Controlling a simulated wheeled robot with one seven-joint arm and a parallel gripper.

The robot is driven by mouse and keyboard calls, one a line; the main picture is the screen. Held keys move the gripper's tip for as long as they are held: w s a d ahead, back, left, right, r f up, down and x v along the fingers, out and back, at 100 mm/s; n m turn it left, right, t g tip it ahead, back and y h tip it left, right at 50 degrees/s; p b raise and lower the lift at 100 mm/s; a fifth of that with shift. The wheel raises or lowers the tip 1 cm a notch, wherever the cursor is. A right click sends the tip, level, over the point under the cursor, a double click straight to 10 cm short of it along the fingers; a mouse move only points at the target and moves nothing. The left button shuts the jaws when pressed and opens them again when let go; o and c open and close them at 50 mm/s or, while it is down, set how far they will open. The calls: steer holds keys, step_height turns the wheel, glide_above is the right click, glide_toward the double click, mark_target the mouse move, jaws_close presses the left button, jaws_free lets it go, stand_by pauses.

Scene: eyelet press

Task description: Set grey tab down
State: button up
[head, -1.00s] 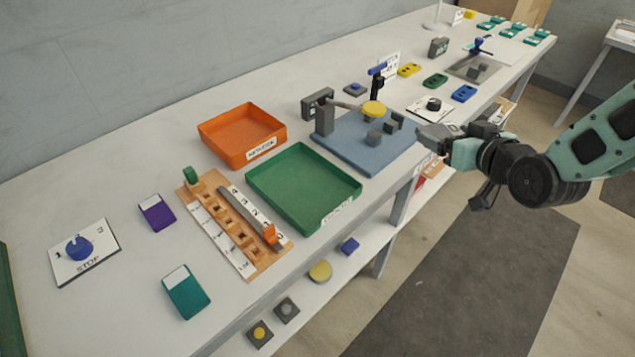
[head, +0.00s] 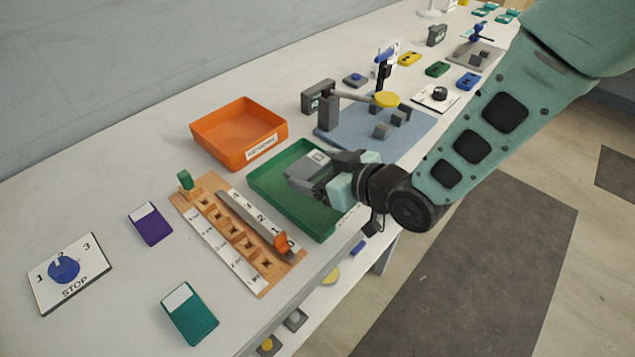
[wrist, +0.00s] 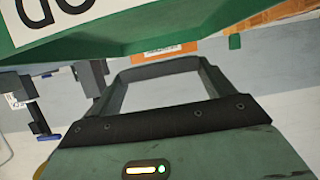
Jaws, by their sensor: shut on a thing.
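My gripper (head: 312,176) is shut on the grey tab (head: 318,157), a grey piece with a pale marked patch. In the head view it hangs over the green tray (head: 268,198), hiding part of the tray's floor and right side. I cannot tell its height above the tray floor. The wrist view shows a dark frame at my gripper and the green tray's labelled wall (wrist: 140,35) upside down close by; the tab is not clear there.
An orange tray (head: 205,150) stands behind the green one. A wooden numbered rack (head: 262,280) is at its left. A blue plate (head: 418,150) with a grey press and yellow disc is behind right. Purple (head: 150,224) and teal (head: 189,314) tabs lie at left, with clear table around them.

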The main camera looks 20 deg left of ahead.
steer(key=shift+f, duration=2.2)
steer(key=shift+f, duration=0.25)
steer(key=o, duration=1)
steer(key=shift+r, duration=0.1)
steer(key=shift+c, duration=0.2)
steer(key=shift+r+p, duration=0.2)
steer(key=shift+p, duration=0.1)
steer(key=s+d+r+m+g+h+b, duration=0.1)
steer(key=s+d+r+m+h, duration=0.2)
steer(key=d, duration=0.7)
steer(key=s+d+r+h+b, duration=0.1)
steer(key=s+d+r+h, duration=0.3)
steer(key=d, duration=0.6)
steer(key=s+d+r+m+g+h, duration=0.3)
steer(key=s+d+r+g+h, duration=0.1)
steer(key=s+d+r, duration=0.3)
steer(key=s+d, duration=0.2)
steer(key=s, duration=0.1)
steer(key=shift+s+d+h, duration=0.3)
steer(key=shift+h, duration=0.1)
